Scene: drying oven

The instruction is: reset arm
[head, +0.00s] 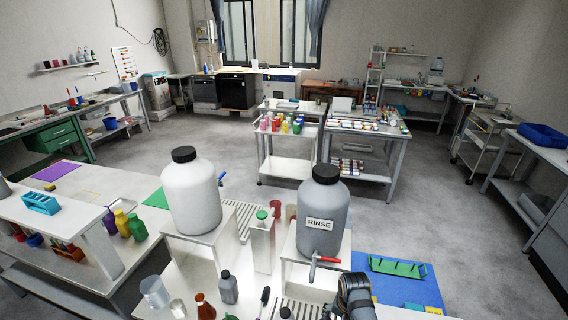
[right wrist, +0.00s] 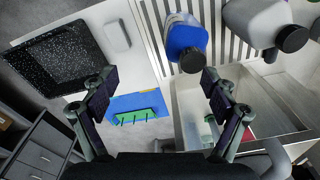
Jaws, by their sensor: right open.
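My right gripper (right wrist: 160,80) is open in the right wrist view, its two dark fingers spread wide with nothing held between them. A dark part of my right arm (head: 355,296) shows at the bottom of the head view, right of the grey RINSE bottle (head: 322,215); its fingers cannot be made out there. My left gripper is in neither view.
A white bottle (head: 190,195) stands on a stand left of the RINSE bottle. A green rack (head: 397,266) sits on a blue mat (head: 425,290), right of the RINSE bottle. In the right wrist view, a blue bottle (right wrist: 185,38) and an open basin (right wrist: 188,104) lie beyond the fingers.

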